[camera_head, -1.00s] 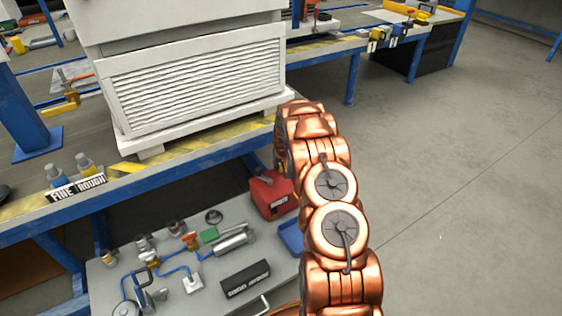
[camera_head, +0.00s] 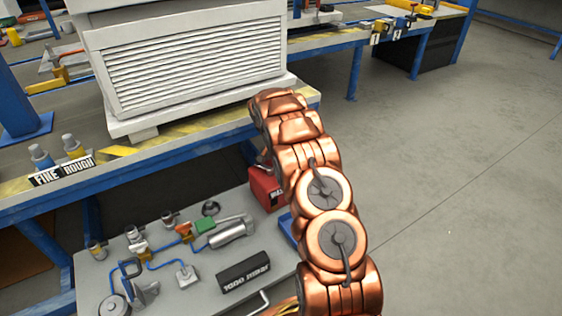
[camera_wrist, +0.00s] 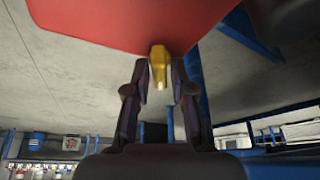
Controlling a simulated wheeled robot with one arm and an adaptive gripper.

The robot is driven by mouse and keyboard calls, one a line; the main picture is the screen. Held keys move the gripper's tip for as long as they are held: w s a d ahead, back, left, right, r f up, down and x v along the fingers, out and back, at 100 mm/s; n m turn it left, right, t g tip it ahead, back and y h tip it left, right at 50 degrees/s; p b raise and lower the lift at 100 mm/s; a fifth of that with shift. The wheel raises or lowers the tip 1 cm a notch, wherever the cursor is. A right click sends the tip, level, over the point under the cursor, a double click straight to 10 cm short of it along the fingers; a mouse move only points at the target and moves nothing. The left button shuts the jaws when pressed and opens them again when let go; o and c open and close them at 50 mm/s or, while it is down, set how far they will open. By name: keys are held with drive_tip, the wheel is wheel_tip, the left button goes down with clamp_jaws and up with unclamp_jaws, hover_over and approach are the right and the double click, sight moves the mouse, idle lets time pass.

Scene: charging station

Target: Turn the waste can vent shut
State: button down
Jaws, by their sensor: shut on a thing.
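The red waste can (camera_head: 265,187) stands at the back right of the grey board, below the bench, partly hidden by my arm. In the wrist view, the red can (camera_wrist: 130,25) fills the top of the picture. The yellow vent (camera_wrist: 158,52) sticks out from it, between the fingers. My gripper (camera_wrist: 160,68) is shut on the vent, with a finger on either side. The head view does not show my gripper; my copper arm hides that area. How far the vent is turned cannot be told.
The grey board (camera_head: 200,290) holds pipes, fittings and a black labelled block (camera_head: 243,273). A blue tray (camera_head: 288,228) lies beside the can, close to my arm. The blue-framed bench (camera_head: 150,153) with a white louvred cabinet (camera_head: 195,75) stands above. Open floor lies right.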

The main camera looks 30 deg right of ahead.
drive_tip(key=m+b, duration=0.1)
drive_tip(key=m+g+b, duration=0.1)
drive_tip(key=shift+w+f+m, duration=0.1)
drive_tip(key=shift+f+m, duration=0.1)
drive_tip(key=shift+m, duration=0.2)
drive_tip(key=shift+r+m+g+b, duration=0.15)
drive_tip(key=shift+m+g+b, duration=0.45)
drive_tip(key=shift+m, duration=0.9)
drive_tip(key=c, duration=1.2)
unclamp_jaws()
drive_tip(key=shift+o, duration=0.2)
drive_tip(key=shift+r, duration=0.1)
drive_tip(key=v, duration=1.2)
drive_tip(key=shift+a, duration=0.15)
